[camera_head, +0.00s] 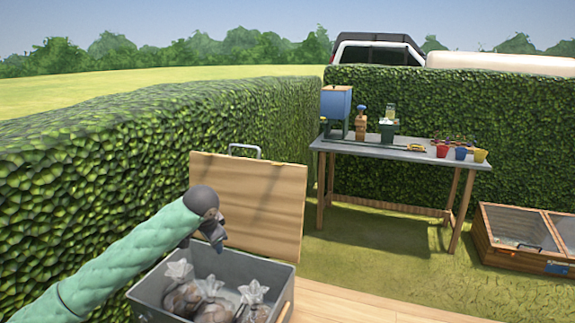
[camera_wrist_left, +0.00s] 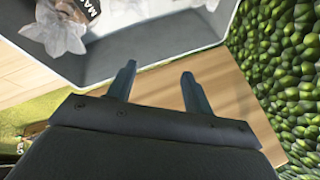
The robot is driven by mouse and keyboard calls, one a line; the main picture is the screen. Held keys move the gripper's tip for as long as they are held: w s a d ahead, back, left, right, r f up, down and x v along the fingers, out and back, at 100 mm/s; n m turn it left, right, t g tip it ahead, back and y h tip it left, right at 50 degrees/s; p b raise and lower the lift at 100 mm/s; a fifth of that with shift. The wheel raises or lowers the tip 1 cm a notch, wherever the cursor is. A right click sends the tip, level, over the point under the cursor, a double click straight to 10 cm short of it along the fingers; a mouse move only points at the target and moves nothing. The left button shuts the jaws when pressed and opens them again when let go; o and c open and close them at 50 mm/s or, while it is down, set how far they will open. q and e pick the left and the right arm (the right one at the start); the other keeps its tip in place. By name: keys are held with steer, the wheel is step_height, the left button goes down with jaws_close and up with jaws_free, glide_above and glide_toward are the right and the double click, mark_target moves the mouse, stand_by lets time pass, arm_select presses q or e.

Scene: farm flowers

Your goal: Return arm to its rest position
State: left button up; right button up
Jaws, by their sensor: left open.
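My left arm (camera_head: 125,255), in a pale green quilted sleeve, reaches in from the lower left in the head view. Its gripper (camera_head: 218,240) hangs above the back left part of a grey box, beside the raised wooden lid. In the left wrist view the gripper (camera_wrist_left: 158,82) has its two dark fingers apart, with nothing between them. The fingertips point toward the box wall. My right gripper shows in neither view.
The grey box (camera_head: 146,305) holds several clear bags (camera_head: 212,300); its wooden lid (camera_head: 262,205) stands open. A hedge (camera_head: 90,165) runs along the left. Farther back, a table (camera_head: 385,152) holds pots and tools. A glazed wooden frame (camera_head: 510,262) sits at right.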

arm_select(q)
steer(key=s+d+r+t, duration=0.2)
steer(key=d+r+t, duration=0.1)
steer(key=d+r, duration=0.2)
steer(key=s+d+f+n+t+h, duration=0.1)
steer(key=s+d+f+h, duration=0.15)
steer(key=s, duration=0.45)
steer(key=s+f+n+g, duration=0.2)
steer(key=s+f, duration=0.8)
steer(key=s, duration=0.4)
steer(key=s+f+n+g+p, duration=0.1)
steer(key=s+f+g, duration=0.2)
steer(key=s+f, duration=0.8)
steer(key=s+f+n+g+p, duration=0.1)
steer(key=s+f+n+g, duration=0.1)
steer(key=s+f, duration=0.9)
steer(key=s+d, duration=0.1)
steer(key=s, duration=0.4)
steer(key=shift+s+n, duration=0.3)
steer(key=shift+s, duration=0.1)
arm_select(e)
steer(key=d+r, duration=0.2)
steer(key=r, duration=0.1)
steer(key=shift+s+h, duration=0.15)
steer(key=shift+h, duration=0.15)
